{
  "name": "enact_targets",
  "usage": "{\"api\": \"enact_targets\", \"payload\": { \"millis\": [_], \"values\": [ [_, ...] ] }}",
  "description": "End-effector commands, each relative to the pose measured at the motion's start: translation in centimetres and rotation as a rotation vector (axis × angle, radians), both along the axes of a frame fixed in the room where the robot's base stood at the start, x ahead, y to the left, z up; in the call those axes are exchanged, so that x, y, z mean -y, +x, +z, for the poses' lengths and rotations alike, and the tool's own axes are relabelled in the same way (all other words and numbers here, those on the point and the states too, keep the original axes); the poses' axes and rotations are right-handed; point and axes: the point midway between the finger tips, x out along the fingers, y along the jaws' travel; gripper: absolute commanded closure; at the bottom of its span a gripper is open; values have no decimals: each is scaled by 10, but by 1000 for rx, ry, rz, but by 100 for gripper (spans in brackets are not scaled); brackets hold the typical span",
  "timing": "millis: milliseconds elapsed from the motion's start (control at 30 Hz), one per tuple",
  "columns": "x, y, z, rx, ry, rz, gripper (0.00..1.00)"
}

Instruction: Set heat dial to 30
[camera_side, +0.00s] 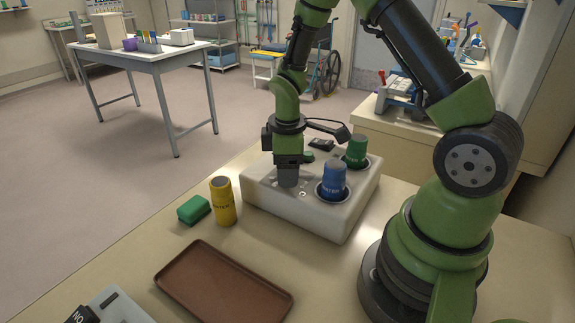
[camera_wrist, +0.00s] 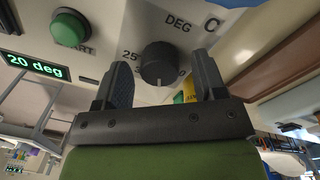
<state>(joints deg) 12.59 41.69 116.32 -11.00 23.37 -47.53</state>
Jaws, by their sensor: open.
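The heat dial (camera_wrist: 158,62) is a dark round knob on the pale panel of the warmer unit (camera_side: 330,222). In the wrist view a "25" mark shows at its left; a partly hidden number shows at lower right. A small light mark is at the knob's lower edge. My gripper (camera_side: 288,181) points down over the unit's left part in the side view and hides the dial there. In the wrist view my gripper (camera_wrist: 162,76) is open, one finger on either side of the knob, with gaps visible. The green-lit display (camera_wrist: 38,67) reads "20 deg".
A green START button (camera_wrist: 70,28) is beside the dial. Blue (camera_side: 332,179) and green (camera_side: 357,150) bottles stand in the unit's wells. A yellow bottle (camera_side: 223,203), green block (camera_side: 194,210) and brown tray (camera_side: 223,285) are on the table nearby.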

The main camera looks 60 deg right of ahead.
Motion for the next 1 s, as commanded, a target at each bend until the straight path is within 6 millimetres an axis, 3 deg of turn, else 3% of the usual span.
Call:
{"api": "enact_targets", "payload": {
  "millis": [67,300,667,1000],
  "values": [
    [0,0,0,0,0,0,36],
    [0,0,0,0,0,0,85],
    [0,0,1,0,0,-55,85],
    [0,1,1,1,0,-292,85]
  ]
}}
